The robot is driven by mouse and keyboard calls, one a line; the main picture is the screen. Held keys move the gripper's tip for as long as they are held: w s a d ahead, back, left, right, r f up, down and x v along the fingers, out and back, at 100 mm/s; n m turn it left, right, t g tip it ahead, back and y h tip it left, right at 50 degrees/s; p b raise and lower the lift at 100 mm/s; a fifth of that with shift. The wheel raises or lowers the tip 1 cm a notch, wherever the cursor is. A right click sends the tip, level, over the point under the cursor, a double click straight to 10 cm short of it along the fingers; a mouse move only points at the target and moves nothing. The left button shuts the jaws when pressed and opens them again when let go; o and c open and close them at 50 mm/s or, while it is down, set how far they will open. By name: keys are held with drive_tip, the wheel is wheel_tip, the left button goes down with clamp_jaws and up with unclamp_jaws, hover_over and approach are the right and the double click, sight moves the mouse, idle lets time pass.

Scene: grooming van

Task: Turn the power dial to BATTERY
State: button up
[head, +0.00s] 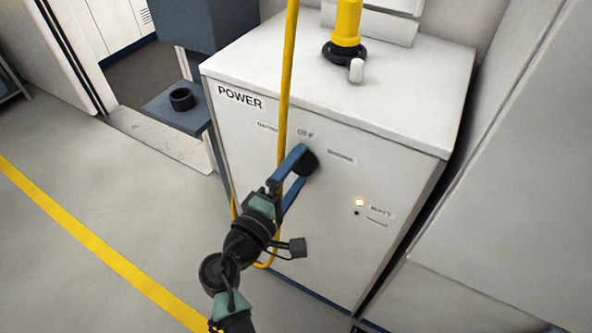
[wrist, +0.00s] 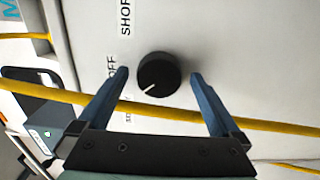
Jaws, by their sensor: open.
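The power dial is a round black knob on the front of the white POWER cabinet (head: 330,235). It shows in the head view (head: 311,163), partly behind a finger, and clearly in the wrist view (wrist: 162,72). Its white pointer line aims lower left in the wrist view, toward the small, partly hidden BATTERY label (wrist: 128,112). The OFF label (wrist: 110,68) is left of the knob, and the SHORE label (wrist: 125,18) is above it, cut off. My gripper (wrist: 160,84) is open, blue fingers on either side of the knob with gaps visible.
A yellow cable (head: 288,75) hangs before the cabinet and crosses near my fingers; it also shows in the wrist view (wrist: 160,111). A small lamp (head: 359,203) glows on the panel. A yellow and black fitting (head: 347,25) stands on top. Floor to the left is clear.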

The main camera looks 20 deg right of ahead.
drive_tip(key=v, duration=1.3)
